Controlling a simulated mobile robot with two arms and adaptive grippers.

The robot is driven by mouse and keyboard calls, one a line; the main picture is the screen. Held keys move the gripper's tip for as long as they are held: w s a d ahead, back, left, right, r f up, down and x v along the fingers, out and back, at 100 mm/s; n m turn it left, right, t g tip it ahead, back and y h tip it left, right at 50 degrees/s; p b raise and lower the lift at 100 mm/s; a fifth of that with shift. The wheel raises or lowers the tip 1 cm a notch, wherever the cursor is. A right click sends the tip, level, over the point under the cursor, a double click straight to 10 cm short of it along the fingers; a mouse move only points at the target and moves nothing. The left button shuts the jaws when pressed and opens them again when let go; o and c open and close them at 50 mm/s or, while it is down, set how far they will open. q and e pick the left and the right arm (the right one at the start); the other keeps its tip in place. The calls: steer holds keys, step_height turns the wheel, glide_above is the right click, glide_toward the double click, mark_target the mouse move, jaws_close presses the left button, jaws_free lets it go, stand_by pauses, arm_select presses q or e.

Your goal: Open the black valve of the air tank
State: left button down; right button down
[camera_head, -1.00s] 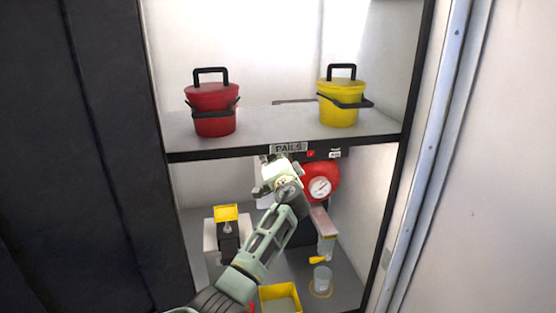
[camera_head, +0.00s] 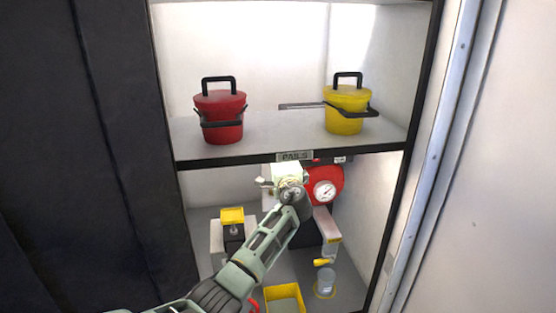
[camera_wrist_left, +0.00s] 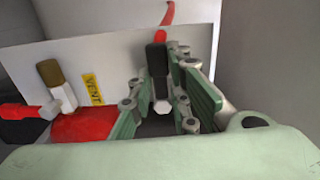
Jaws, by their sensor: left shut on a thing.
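The air tank (camera_head: 316,180) is red with a round white gauge (camera_head: 324,191) and sits on the lower shelf level. In the left wrist view, part of the red tank (camera_wrist_left: 95,124) shows below a white panel. The black valve handle (camera_wrist_left: 157,60) stands upright between the green fingers of my left gripper (camera_wrist_left: 163,82), which is shut on it. A red hose or tip shows just above the handle. In the head view my left wrist covers the valve and the fingertips. My right gripper is not in view.
A brown-handled valve (camera_wrist_left: 50,76) and a yellow VENT label (camera_wrist_left: 93,88) are left of the gripper. A red pail (camera_head: 220,117) and yellow pail (camera_head: 346,110) stand on the upper shelf (camera_head: 280,128). A yellow bin (camera_head: 284,300) and clear cup (camera_head: 326,281) sit below.

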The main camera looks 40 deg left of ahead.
arm_select(q)
steer(key=shift+d+f, duration=0.1)
steer(key=shift+f, duration=0.2)
steer(key=c, duration=2)
jaws_free()
steer(key=shift+o, duration=0.4)
steer(key=shift+r, duration=0.1)
steer(key=v, duration=1.2)
